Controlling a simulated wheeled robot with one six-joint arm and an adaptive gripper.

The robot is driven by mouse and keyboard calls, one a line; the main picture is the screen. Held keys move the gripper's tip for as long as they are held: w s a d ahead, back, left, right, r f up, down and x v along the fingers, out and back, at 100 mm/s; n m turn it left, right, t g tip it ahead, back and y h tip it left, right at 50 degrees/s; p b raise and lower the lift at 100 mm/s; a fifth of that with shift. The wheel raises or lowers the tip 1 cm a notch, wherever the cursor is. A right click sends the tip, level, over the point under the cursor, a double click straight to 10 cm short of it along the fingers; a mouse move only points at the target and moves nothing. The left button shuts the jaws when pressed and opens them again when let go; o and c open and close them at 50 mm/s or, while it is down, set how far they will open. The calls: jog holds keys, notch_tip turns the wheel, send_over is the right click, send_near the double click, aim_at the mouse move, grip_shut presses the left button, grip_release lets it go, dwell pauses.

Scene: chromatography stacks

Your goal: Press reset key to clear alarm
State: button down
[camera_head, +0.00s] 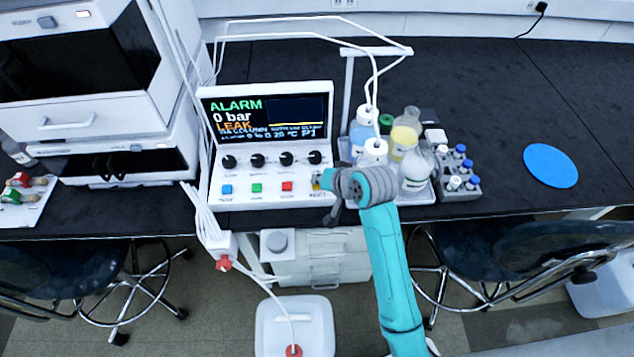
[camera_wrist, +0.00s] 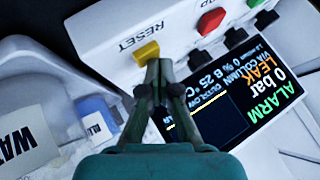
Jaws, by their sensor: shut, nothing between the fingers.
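The yellow key labelled RESET (camera_wrist: 146,52) is on the white front panel of the instrument in the wrist view. In the head view the same yellow key (camera_head: 316,181) is partly hidden by my arm's end. My gripper (camera_wrist: 158,65) is shut and empty, its fingertips right at the key's edge; I cannot tell whether they touch it. In the head view my gripper (camera_head: 324,182) is at the right end of the panel's key row. The screen (camera_head: 265,118) reads ALARM, 0 bar and LEAK. Blue, green and red (camera_head: 287,186) keys lie left of the yellow one.
A tray of bottles (camera_head: 404,140) stands just right of the instrument, close to my arm. A rack of small blue-capped vials (camera_head: 459,182) is beside it. Black knobs (camera_head: 286,158) line the panel above the keys. Bench is clear around the blue disc (camera_head: 550,165).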

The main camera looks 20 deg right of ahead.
jog(key=shift+f, duration=0.2)
jog(key=shift+r, duration=0.15)
dwell(0.3)
jog(key=shift+r, duration=0.8)
jog(key=shift+r, duration=2.55)
jog(key=shift+f, duration=0.1)
